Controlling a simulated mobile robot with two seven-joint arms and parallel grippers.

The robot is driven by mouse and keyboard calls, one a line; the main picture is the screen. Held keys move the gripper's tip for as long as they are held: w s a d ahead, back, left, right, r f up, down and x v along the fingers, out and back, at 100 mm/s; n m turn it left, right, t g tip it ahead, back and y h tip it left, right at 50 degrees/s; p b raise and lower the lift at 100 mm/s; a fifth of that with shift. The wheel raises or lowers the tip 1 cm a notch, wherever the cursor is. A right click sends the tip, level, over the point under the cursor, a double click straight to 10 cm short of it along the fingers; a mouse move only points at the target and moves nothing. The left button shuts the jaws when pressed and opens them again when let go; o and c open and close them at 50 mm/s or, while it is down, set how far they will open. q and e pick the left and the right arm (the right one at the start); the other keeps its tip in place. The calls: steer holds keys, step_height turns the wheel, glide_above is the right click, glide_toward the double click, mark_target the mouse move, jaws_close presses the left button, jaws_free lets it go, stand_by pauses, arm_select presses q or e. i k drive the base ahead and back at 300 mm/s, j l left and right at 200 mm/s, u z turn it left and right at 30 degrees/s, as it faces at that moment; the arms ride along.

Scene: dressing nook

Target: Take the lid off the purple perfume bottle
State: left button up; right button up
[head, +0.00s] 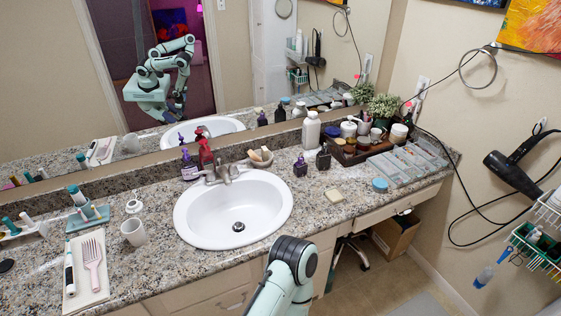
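A small purple perfume bottle (300,167) stands upright on the granite counter, right of the sink. A dark lid sits on its top. A second dark bottle (323,157) stands close to its right, a little apart. One of my arms comes in at the bottom middle with a bent joint over the counter's front edge, well short of the bottles. Neither gripper shows directly. My body and folded arms appear small in the mirror, where the grippers cannot be made out.
The white sink (232,239) lies left of the bottle. A white bottle (311,131) stands behind it, and a dark tray of jars (345,157) is to the right. A yellowish soap bar (334,195) and a blue-lidded jar (380,185) lie in front. Counter just before the bottle is clear.

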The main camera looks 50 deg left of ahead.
mark_target(299, 170)
steer(key=u, duration=1.5)
